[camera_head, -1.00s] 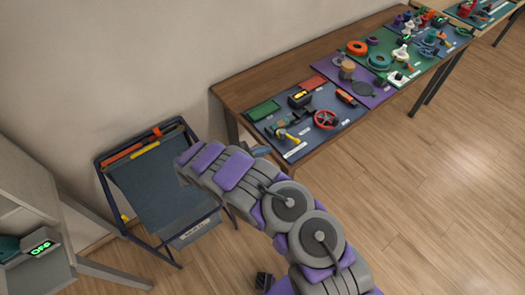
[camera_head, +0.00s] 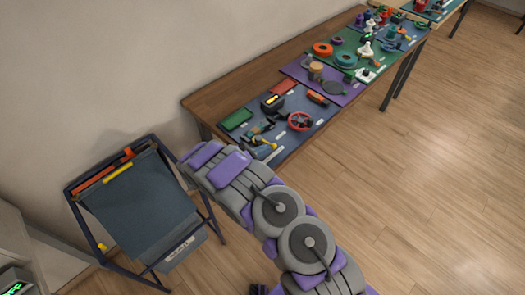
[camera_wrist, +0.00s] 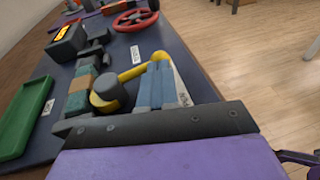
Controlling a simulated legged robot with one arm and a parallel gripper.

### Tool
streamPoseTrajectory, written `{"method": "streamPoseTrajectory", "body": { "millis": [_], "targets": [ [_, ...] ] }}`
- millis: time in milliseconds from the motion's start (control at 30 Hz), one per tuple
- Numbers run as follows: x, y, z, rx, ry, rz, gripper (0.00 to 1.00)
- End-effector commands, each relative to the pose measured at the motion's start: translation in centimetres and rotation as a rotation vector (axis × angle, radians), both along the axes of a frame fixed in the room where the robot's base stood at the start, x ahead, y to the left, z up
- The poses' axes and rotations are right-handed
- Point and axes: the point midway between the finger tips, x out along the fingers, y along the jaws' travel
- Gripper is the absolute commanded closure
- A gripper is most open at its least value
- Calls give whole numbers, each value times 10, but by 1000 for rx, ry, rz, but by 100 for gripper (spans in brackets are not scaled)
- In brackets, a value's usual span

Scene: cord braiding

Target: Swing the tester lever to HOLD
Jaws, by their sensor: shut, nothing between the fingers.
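The tester stands on the dark blue mat (camera_head: 318,108) at the near end of the long table. In the wrist view it has a yellow lever (camera_wrist: 145,66) and a round dark cap (camera_wrist: 108,88) over a yellow collar. My gripper (camera_wrist: 158,72) shows as blue-grey fingers, shut and empty, just right of the cap and close to the lever. I cannot tell whether they touch. In the head view the lever (camera_head: 262,147) is small and partly hidden near my arm's end. The label lettering is unreadable.
More mats with parts run along the table. A dark folding stand (camera_head: 140,205) is at left. The floor at right is clear.

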Motion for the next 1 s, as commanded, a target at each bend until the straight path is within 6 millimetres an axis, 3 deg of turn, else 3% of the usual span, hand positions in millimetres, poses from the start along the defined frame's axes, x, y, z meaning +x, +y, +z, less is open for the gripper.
{"method": "streamPoseTrajectory", "body": {
  "millis": [633,1000],
  "targets": [
    [8,-15,0,0,-3,229,100],
    [12,-21,0,2,0,241,100]
  ]
}}
